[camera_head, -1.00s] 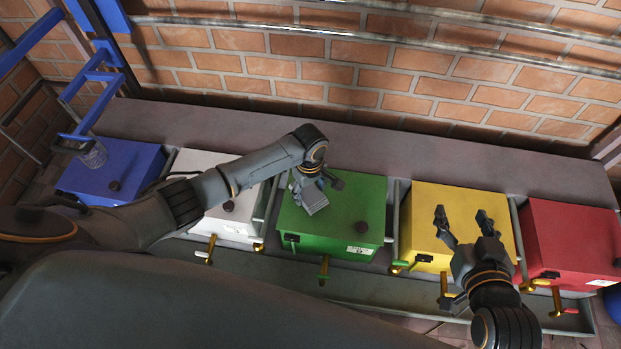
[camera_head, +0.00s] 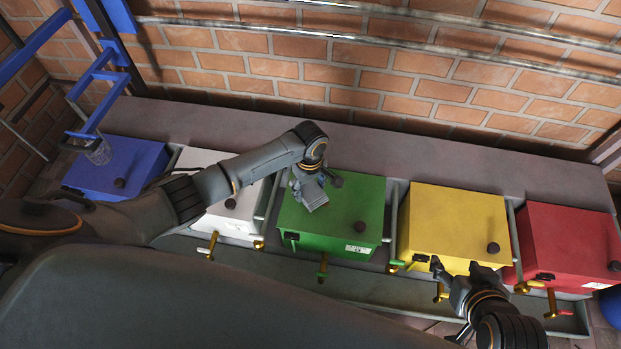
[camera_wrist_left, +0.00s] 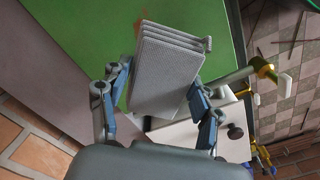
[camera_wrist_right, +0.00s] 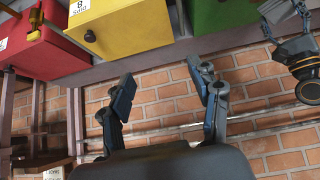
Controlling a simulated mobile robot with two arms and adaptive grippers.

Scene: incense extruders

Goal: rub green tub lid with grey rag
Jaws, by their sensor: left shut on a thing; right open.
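My left gripper (camera_head: 308,188) is over the lid's left part, shut on the folded grey rag (camera_head: 314,196). In the left wrist view the layered rag (camera_wrist_left: 165,65) sits between the fingers, over the green lid (camera_wrist_left: 215,35). I cannot tell whether it touches the lid. My right gripper (camera_head: 456,268) is open and empty at the yellow tub's front edge; its spread fingers show in the right wrist view (camera_wrist_right: 165,95).
A white tub (camera_head: 232,215) and a blue tub (camera_head: 115,168) stand left of the green one. A yellow tub (camera_head: 452,225) and a red tub (camera_head: 565,245) stand right. Cranks stick out in front; a brick wall (camera_head: 400,75) rises behind.

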